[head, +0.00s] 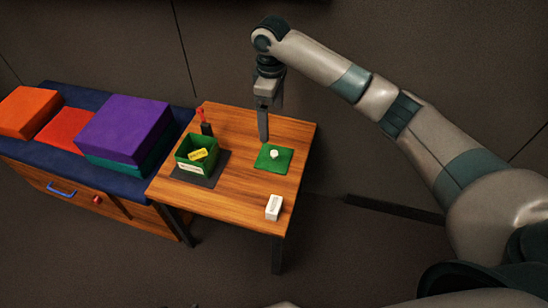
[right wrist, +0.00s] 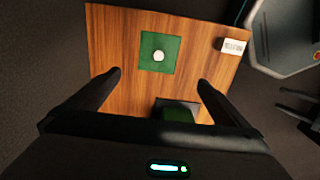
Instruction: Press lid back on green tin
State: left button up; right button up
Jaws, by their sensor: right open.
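In the right wrist view part of the tin (right wrist: 178,115) shows at the bottom, partly hidden by my gripper. The green square lid (head: 264,162) with a white knob (head: 274,154) lies flat on the table, right of the tin. It also shows in the right wrist view (right wrist: 147,65). My right gripper (head: 264,138) is open and empty, above the table beside the lid. My left gripper is not in view.
A white labelled block (head: 274,207) sits at the table's front right corner. A small red-topped item (head: 203,122) stands behind the tin. A blue-topped bench (head: 60,162) with orange, red, purple and teal blocks adjoins the table's left.

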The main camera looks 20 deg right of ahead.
jog(key=b, duration=0.2)
send_over(275, 153)
jog(key=f, duration=0.7)
jog(key=a+f, duration=0.1)
jog(key=f, duration=0.3)
jog(key=shift+f, duration=0.2)
jog(key=shift+w+f, duration=0.1)
jog(key=shift+f, duration=0.15)
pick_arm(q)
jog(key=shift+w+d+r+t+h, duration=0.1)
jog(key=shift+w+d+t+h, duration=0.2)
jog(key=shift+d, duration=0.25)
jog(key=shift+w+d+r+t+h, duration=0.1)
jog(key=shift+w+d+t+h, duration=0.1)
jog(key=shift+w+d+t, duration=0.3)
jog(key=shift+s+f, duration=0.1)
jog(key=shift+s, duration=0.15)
pick_arm(e)
jog(key=shift+f, duration=0.1)
jog(key=shift+d+f, duration=0.15)
jog(key=shift+f, duration=0.1)
jog(key=f, duration=0.3)
jog(key=shift+d+f, duration=0.3)
jog(key=shift+f, duration=0.45)
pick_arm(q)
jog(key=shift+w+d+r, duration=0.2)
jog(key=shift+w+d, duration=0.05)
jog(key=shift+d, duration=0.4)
